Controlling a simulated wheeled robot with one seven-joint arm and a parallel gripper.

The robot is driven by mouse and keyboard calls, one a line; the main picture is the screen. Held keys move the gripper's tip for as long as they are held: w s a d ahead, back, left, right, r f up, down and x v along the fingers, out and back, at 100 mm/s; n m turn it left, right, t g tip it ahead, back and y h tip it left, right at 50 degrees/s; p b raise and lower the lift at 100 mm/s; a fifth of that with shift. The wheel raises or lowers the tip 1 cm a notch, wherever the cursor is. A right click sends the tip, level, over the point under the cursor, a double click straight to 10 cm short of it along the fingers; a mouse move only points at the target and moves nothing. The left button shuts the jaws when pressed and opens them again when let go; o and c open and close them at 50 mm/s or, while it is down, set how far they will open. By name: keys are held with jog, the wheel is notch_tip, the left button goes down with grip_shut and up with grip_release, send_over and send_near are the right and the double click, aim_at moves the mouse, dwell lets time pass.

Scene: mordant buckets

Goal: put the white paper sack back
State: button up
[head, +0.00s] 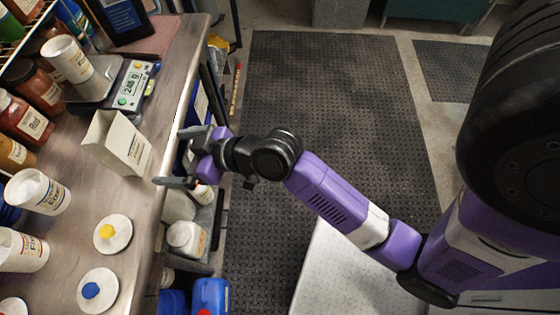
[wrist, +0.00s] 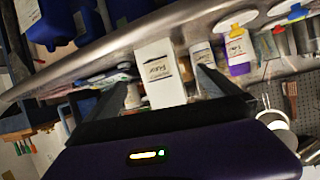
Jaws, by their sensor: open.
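A gap shows between the fingertips and the sack.
A scale (head: 128,84) with a white tub (head: 68,59) on its pan stands behind the sack. Labelled jars line the bench's left side. Round white discs with yellow (head: 113,233) and blue (head: 97,289) lie toward the front. Below the edge are a white container (head: 187,238) and blue jugs (head: 211,296).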

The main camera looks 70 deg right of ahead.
jog(key=s+f+m+h, duration=0.2)
jog(key=s+f, duration=0.1)
jog(key=s, duration=1.3)
jog(key=s+a+r, duration=0.1)
jog(key=s+r, duration=0.2)
jog(key=s, duration=0.2)
jog(key=s+a+r+n+t, duration=0.1)
jog(key=s+r, duration=0.3)
jog(key=s, duration=0.2)
jog(key=shift+s+t, duration=0.3)
